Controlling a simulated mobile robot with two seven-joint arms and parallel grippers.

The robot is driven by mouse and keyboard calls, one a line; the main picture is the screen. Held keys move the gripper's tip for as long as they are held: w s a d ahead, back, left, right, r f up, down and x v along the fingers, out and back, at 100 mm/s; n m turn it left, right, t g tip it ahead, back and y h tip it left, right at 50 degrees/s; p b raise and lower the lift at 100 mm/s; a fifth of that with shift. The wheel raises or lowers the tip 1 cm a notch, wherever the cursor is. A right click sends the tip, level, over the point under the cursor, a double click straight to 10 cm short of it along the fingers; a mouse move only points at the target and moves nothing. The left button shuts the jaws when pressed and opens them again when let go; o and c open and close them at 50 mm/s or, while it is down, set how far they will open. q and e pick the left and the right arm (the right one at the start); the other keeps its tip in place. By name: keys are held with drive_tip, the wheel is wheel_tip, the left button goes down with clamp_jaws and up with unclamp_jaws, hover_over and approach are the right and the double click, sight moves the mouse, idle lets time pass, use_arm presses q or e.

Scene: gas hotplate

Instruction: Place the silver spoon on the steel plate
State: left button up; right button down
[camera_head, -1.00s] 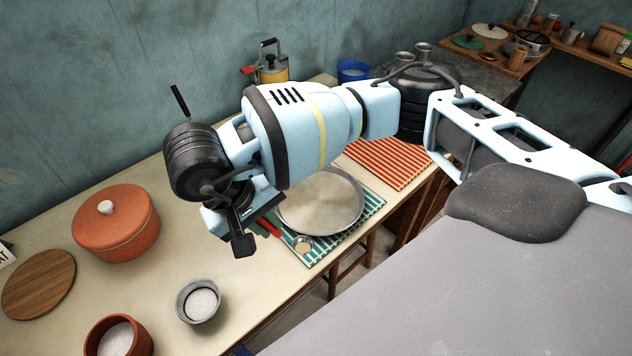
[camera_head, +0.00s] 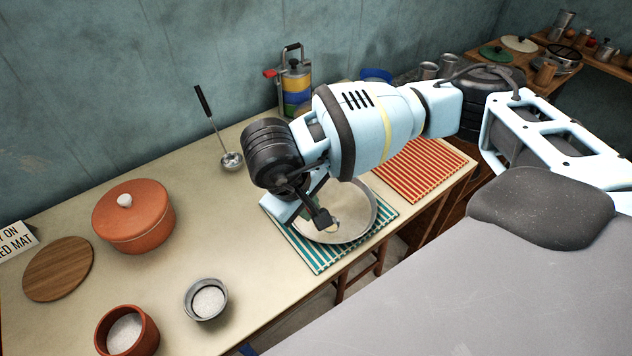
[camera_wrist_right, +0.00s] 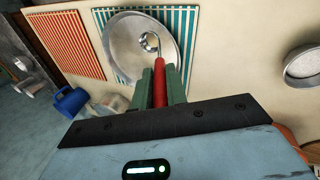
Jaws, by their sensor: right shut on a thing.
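The silver spoon (camera_wrist_right: 149,43) has a red handle (camera_wrist_right: 160,72) and a round metal bowl. My right gripper (camera_wrist_right: 160,88) is shut on the handle, between its green fingers. The steel plate (camera_wrist_right: 122,62) is round and shallow; the spoon's bowl appears over its inside in the right wrist view. In the head view the right gripper (camera_head: 318,214) is over the left part of the plate (camera_head: 358,208), and the bowl (camera_head: 334,225) shows beside it. I cannot tell whether the bowl touches the plate. My left gripper is not in view.
The plate lies on a green striped mat (camera_head: 322,262); a red striped mat (camera_head: 420,170) is to its right. A red pot (camera_head: 133,220), wooden disc (camera_head: 58,268), grey bowl (camera_head: 206,300) and black-handled ladle (camera_head: 230,160) are to the left. Table between pot and green mat is clear.

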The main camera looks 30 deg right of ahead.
drive_tip(key=w+d+f, duration=0.4)
drive_tip(key=w+d, duration=0.1)
drive_tip(key=w, duration=0.2)
drive_tip(key=shift+d+f, duration=0.2)
drive_tip(key=shift+d, duration=0.05)
idle(0.3)
drive_tip(key=shift+w, duration=0.1)
drive_tip(key=shift+f, duration=0.15)
drive_tip(key=c, duration=1.4)
unclamp_jaws()
drive_tip(key=v, duration=1.2)
drive_tip(key=shift+r+p, duration=0.2)
drive_tip(key=shift+p, duration=0.15)
